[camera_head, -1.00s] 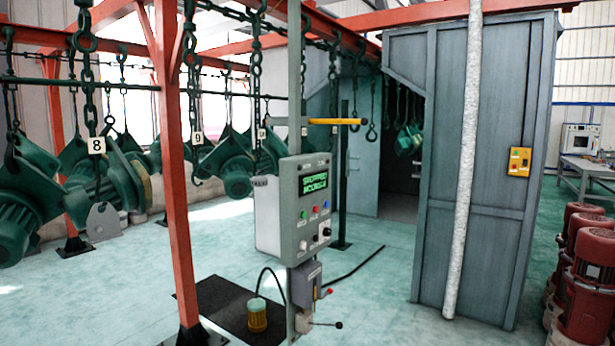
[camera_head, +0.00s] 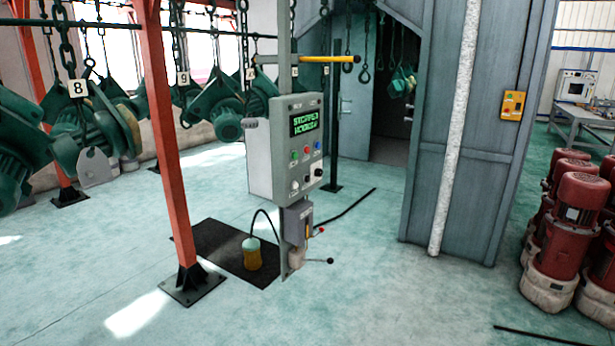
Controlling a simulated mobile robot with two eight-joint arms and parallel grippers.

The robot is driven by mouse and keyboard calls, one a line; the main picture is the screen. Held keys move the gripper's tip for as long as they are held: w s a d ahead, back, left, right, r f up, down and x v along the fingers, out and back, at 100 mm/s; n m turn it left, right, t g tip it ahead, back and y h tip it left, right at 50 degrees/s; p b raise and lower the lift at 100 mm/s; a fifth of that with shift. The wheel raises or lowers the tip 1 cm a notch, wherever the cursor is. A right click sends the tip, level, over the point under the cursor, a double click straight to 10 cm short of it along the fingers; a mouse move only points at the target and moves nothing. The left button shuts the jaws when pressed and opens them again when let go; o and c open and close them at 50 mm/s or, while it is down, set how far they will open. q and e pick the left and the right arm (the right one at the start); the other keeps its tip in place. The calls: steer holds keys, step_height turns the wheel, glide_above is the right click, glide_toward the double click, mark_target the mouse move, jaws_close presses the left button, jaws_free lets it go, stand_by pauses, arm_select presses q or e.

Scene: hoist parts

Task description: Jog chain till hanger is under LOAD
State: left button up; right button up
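A grey control box (camera_head: 285,145) with a green-lit display, coloured buttons and knobs hangs on a post in the middle of the view. Chains (camera_head: 66,40) with numbered tags hang from the overhead line at the left; tag 8 (camera_head: 77,88) and tag 9 (camera_head: 183,78) are readable. Green hoist parts (camera_head: 80,135) hang from them. Empty hooks (camera_head: 364,74) hang near the booth opening. A yellow bar (camera_head: 315,59) sticks out above the box. No LOAD sign is readable. Neither of my grippers is in view.
A red post (camera_head: 160,140) stands on a floor plate left of the box. A grey booth (camera_head: 420,170) stands behind. Red motors (camera_head: 572,235) stand at the right.

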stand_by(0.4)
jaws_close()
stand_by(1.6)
